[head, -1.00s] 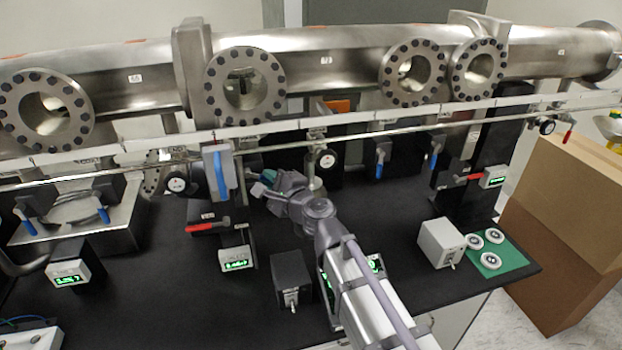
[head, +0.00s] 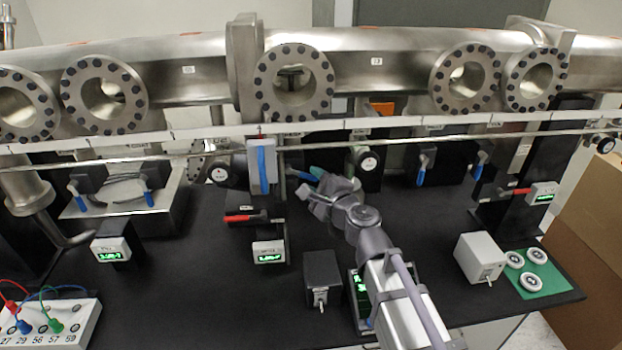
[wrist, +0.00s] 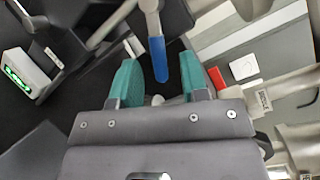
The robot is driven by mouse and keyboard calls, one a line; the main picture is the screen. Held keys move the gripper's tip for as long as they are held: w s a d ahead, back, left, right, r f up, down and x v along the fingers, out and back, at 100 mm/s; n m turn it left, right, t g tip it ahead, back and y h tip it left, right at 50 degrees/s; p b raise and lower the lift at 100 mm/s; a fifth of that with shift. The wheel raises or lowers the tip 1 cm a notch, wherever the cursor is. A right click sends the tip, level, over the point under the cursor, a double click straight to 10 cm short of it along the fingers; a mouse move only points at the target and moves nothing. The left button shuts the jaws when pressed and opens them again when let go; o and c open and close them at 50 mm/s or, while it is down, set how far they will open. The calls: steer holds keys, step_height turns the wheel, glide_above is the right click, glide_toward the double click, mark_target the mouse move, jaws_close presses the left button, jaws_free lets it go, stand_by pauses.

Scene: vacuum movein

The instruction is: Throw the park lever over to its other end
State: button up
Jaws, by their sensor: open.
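A lever with a blue handle (wrist: 159,59) and grey stem is in the wrist view, between the fingertips of my gripper (wrist: 160,80). My gripper is open, with a teal finger on each side of the handle; I cannot tell whether either touches it. In the head view my gripper (head: 312,182) is below the beam pipe, and a blue handle (head: 302,175) shows beside its fingers. Another blue handle (head: 262,166) stands upright on a grey box to its left. Labels are too small to read, so I cannot tell which lever is the park lever.
A red handle (head: 246,217) and a green-lit display (head: 269,252) are left of my arm. A black switch box (head: 321,279) stands close to it. A white box (head: 480,258) and green mat (head: 548,282) are at right.

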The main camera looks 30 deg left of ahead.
steer(key=v, duration=0.9)
steer(key=shift+r, duration=0.1)
steer(key=shift+c, duration=0.3)
